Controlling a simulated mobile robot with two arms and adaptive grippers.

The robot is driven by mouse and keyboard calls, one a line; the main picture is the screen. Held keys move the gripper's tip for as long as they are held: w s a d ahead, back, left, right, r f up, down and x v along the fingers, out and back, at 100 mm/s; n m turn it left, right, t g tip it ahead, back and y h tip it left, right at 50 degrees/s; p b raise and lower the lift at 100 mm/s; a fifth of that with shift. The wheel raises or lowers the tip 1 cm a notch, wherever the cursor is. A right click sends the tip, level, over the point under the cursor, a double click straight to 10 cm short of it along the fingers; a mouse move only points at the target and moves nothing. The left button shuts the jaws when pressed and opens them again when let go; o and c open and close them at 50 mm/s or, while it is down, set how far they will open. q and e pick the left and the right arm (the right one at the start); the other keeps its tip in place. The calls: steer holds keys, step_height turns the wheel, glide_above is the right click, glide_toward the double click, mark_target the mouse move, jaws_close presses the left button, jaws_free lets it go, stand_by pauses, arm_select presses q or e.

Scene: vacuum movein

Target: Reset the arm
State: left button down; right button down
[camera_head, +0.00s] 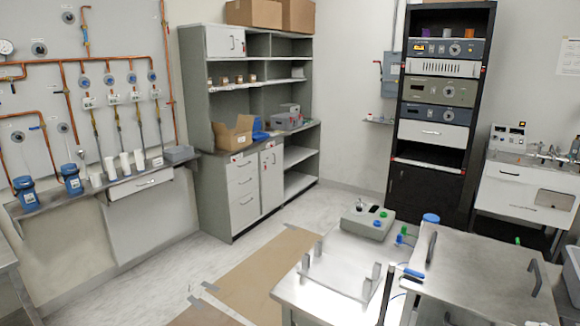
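Neither of my grippers and no part of my arms shows clearly in the head view. A metal table (325,284) stands at the lower right. On it is a grey control box (362,221) with a dark knob and coloured buttons. A flat metal plate with upright posts (340,280) lies on the table in front of the box. A metal panel with two dark handles (480,278) is to the right of it.
A wall bench (108,190) with blue canisters (71,179) runs along the left. A grey shelf cabinet (236,205) stands at the back, a black instrument rack (401,190) at the back right. The floor (160,285) left of the table is clear, with a brown strip.

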steer(key=s+a+f+m+g+h, duration=0.2)
steer(key=s+f+m+h, duration=0.1)
steer(key=f+m+h, duration=0.4)
steer(key=s+a+f+m+g+h, duration=0.1)
steer(key=s+a+f+m+h, duration=0.1)
steer(key=f+m+h, duration=0.5)
steer(key=s+a+f+g+y, duration=0.3)
steer(key=s+a+f+g, duration=0.15)
steer(key=s+a, duration=0.4)
steer(key=s+a+f+g+y, duration=0.35)
steer(key=s+a+g, duration=0.2)
steer(key=a, duration=0.65)
step_height(320, 180, down, 28)
steer(key=s+b, duration=0.2)
arm_select(q)
steer(key=f, duration=0.1)
steer(key=f+b, duration=0.1)
steer(key=f, duration=0.1)
steer(key=shift+s+d, duration=0.2)
steer(key=shift+s, duration=0.2)
arm_select(e)
steer(key=s+d+f+g, duration=0.1)
steer(key=s+f, duration=0.7)
steer(key=s+d+f, duration=0.2)
steer(key=s+f, duration=0.6)
steer(key=f, duration=0.1)
steer(key=shift+s+d+n+g, duration=0.25)
steer(key=shift+s+n+g, duration=0.05)
steer(key=shift+s+g, duration=0.1)
